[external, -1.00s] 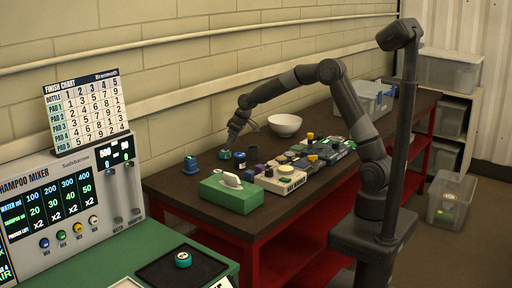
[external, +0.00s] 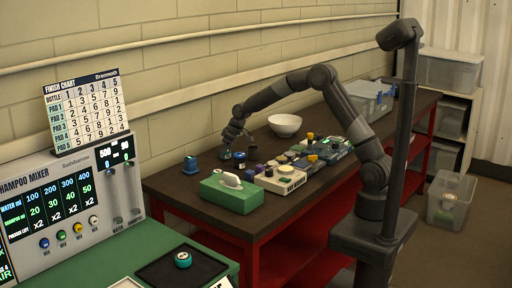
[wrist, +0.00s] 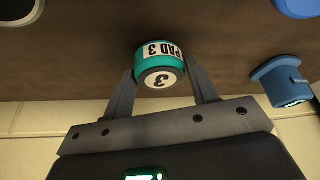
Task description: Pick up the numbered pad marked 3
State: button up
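The pad marked 3 (wrist: 158,65) is a small teal round pad with a white "PAD 3" label on its side and a white disc with a 3 on its end. In the wrist view it sits between the two fingers of my gripper (wrist: 161,72), which lie close against its left and right sides. Whether they press on it I cannot tell. In the external view my gripper (external: 228,151) is low at the far side of the dark tabletop (external: 168,185) and mostly hides the pad.
A blue pad (external: 190,164) stands to the left, also seen in the wrist view (wrist: 282,82). A green tissue box (external: 230,195) is in front. A white bowl (external: 285,125) and several coloured items are further right.

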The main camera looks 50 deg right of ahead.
jog(key=c, duration=0.5)
jog(key=shift+r, duration=0.1)
